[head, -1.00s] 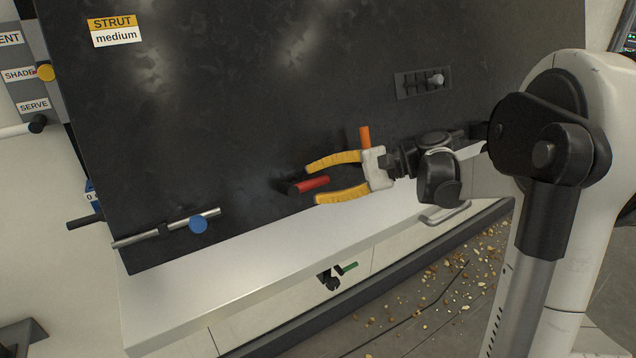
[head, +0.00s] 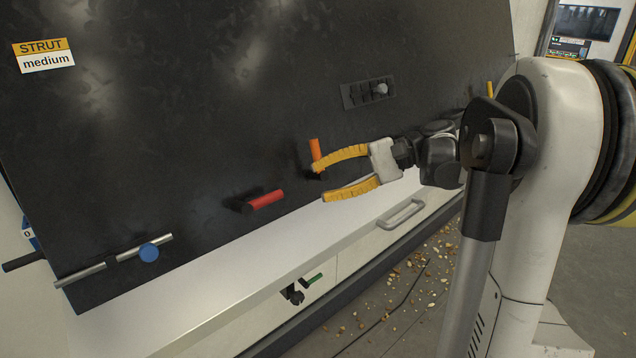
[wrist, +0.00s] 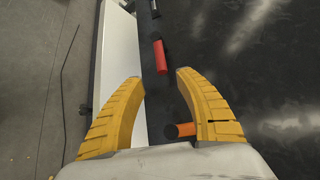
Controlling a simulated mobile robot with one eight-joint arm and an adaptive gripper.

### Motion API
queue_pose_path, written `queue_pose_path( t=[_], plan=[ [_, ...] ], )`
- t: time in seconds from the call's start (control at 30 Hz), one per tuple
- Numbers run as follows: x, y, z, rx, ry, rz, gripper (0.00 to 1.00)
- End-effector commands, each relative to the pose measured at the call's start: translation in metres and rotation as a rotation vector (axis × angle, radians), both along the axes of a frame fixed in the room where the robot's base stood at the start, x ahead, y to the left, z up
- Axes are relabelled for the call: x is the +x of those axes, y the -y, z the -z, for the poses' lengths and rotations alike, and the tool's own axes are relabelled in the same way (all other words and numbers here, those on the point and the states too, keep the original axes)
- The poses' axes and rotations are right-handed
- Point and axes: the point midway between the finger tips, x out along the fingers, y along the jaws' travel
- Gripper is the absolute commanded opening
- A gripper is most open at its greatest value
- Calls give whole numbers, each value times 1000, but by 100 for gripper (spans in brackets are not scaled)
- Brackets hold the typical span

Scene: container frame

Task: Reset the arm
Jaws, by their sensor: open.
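My gripper (head: 325,178) has two yellow fingers and a white palm. It is open and empty in front of the black panel, pointing left. In the wrist view its fingers (wrist: 160,85) are spread wide with nothing between the tips. A red handle (head: 265,200) sticks out from the panel to the left of the fingertips, apart from them. It also shows beyond the fingers in the wrist view (wrist: 161,57). An orange handle (head: 316,153) is close by the upper finger; in the wrist view it lies beside the right finger (wrist: 181,130). I cannot tell whether they touch.
The black panel (head: 150,130) carries a "STRUT medium" label (head: 44,55), a grey slotted plate (head: 368,92) and a metal bar with a blue knob (head: 149,252). Below are a white ledge (head: 190,300), a grey drawer handle (head: 401,214) and a green handle (head: 313,279). Crumbs litter the floor (head: 420,275).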

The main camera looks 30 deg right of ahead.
Motion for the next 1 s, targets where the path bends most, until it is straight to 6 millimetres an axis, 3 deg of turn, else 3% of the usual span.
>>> queue_pose_path(
  t=[0.33,0.47,0.57,0.7,0.83,1.0],
  plan=[
    [0,-2,1,-4,-1,0,41],
    [-3,-26,20,-71,-16,-7,41],
    [-15,-65,54,-210,-30,-23,41],
    [-51,-118,121,-501,-10,-71,41],
    [-93,-143,181,-793,70,-140,41],
    [-138,-148,246,-1147,247,-250,41]
  ],
)
